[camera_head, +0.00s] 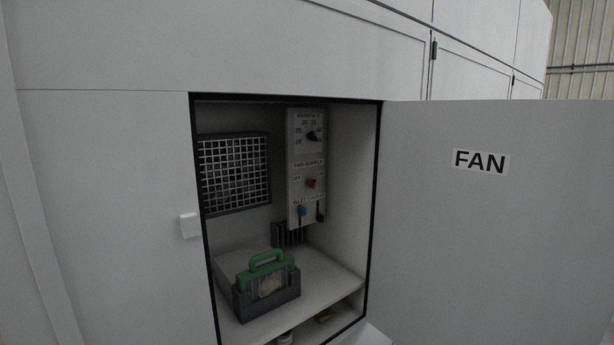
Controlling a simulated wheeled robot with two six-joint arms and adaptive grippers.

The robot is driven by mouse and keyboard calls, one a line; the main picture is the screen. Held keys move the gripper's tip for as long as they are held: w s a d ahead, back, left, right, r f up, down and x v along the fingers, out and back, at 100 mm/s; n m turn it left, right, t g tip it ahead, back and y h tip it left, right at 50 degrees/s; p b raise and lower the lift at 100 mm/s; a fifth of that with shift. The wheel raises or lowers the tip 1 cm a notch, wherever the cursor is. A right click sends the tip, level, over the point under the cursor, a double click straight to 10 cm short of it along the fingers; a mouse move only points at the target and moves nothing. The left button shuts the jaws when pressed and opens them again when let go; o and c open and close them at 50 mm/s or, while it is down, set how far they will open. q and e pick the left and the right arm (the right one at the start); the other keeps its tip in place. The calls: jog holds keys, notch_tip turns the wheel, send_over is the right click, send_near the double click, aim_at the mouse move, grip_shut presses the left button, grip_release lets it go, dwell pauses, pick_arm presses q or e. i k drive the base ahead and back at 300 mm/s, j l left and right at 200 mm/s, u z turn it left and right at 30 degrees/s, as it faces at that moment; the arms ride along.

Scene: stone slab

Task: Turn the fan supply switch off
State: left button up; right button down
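The fan supply switch (311,183) is a small red knob on a pale grey control panel (296,142) inside an open cabinet. The words FAN SUPPLY stand above it, with OFF at its upper left. Its exact pointing direction is too small to tell. A black dial (313,136) with numbers sits above it on the same panel. A blue part (302,211) and a black part (320,212) sit below it. Neither of my grippers is in view.
The cabinet door (480,230), labelled FAN (481,161), stands open to the right. Inside are a grille (234,172) and a dark tray (270,304) holding a green-handled item (268,263) on a shelf (325,272). A white latch (189,225) sits left of the opening.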

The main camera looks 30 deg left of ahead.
aim_at(312, 183)
jog(key=i+u, duration=0.1)
jog(key=i, duration=1)
jog(key=u, duration=1.95)
